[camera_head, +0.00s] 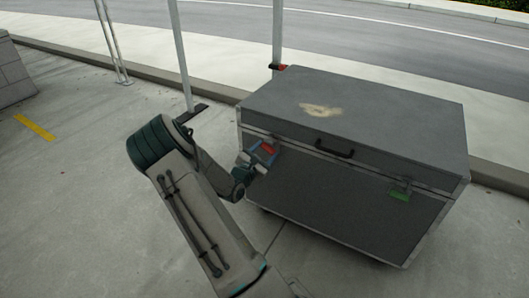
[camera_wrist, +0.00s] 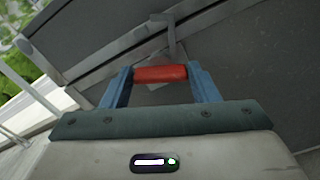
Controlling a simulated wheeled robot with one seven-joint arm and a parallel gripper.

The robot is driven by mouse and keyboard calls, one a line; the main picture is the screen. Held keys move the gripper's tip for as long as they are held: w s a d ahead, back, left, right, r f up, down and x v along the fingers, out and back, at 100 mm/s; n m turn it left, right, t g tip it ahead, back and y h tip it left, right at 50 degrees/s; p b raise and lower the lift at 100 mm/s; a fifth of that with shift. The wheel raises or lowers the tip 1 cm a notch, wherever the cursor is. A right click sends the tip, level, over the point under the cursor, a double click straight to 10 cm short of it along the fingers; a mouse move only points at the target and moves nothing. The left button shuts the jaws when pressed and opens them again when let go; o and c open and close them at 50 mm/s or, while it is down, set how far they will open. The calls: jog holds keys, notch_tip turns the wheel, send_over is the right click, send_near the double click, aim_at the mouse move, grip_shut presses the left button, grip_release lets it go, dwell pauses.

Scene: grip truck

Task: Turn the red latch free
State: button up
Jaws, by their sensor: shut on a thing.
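The red latch (camera_head: 267,149) is on the left part of the front of a large grey case (camera_head: 300,173). In the wrist view the red latch (camera_wrist: 160,74) lies crosswise between the two blue fingers of my gripper (camera_wrist: 161,76), which touch its ends. A grey metal latch plate (camera_wrist: 152,55) shows behind it. My gripper (camera_head: 262,153) is shut on the red latch at the case front. In the head view the fingers partly cover the latch.
Grey posts (camera_head: 181,55) stand behind the case on the left. Open concrete pavement (camera_head: 75,200) lies to the left.

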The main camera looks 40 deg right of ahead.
jog(key=m, duration=0.2)
jog(key=m+b, duration=0.1)
jog(key=shift+f+m, duration=0.2)
jog(key=shift+m, duration=0.2)
jog(key=m+b, duration=0.2)
jog(key=m, duration=0.1)
jog(key=shift+s+f+m+b, duration=0.1)
jog(key=shift+m+b, duration=0.2)
jog(key=shift+b, duration=0.1)
jog(key=m+b, duration=0.1)
jog(key=m, duration=0.1)
jog(key=shift+m, duration=0.3)
jog(key=shift+m+b, duration=0.4)
jog(key=shift+m, duration=1.2)
jog(key=o, duration=1)
